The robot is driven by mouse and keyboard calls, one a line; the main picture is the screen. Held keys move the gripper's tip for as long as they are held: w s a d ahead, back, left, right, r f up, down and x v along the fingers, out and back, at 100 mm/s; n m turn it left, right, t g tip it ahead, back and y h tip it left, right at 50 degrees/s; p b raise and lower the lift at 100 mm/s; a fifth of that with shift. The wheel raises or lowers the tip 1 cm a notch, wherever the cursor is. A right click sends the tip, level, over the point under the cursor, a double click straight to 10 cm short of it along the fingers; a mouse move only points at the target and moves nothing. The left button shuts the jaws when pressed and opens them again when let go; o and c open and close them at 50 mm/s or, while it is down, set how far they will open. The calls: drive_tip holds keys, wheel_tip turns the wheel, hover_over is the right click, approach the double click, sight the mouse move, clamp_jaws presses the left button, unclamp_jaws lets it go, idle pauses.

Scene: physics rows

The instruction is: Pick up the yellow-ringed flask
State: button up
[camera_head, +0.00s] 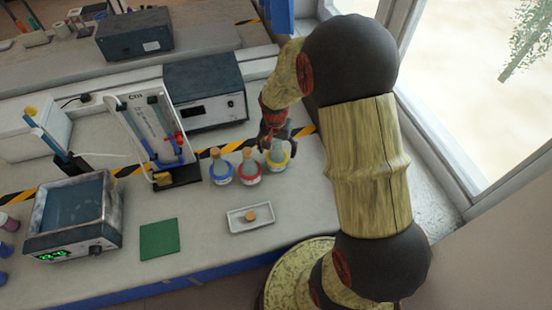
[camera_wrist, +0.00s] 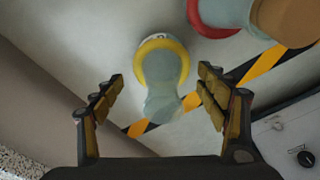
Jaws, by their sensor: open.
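The yellow-ringed flask (camera_head: 278,155) stands at the right end of a row of three flasks on the bench in the head view. In the wrist view the same flask (camera_wrist: 163,72) shows its yellow ring and pale grey-blue neck, which points down toward the space between my fingers. My gripper (camera_head: 275,130) is just above and behind the flask in the head view. In the wrist view my gripper (camera_wrist: 158,92) is open, one finger on each side of the flask's neck, with gaps on both sides. No contact shows.
The red-ringed flask (camera_head: 249,168) stands close on the left, with a blue-ringed flask (camera_head: 220,168) beyond it. A white tray (camera_head: 235,224) with a cork lies in front. A dark instrument box (camera_head: 205,90) stands behind. A green mat (camera_head: 159,239) lies farther left. Window wall on the right.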

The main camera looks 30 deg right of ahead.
sight(277, 154)
drive_tip(key=f, duration=0.2)
drive_tip(key=f+b, duration=0.1)
drive_tip(key=shift+w+d+f, duration=0.1)
drive_tip(key=shift+w+f, duration=0.2)
drive_tip(key=shift+f, duration=0.1)
drive_tip(key=c, duration=0.3)
drive_tip(key=c, duration=1.5)
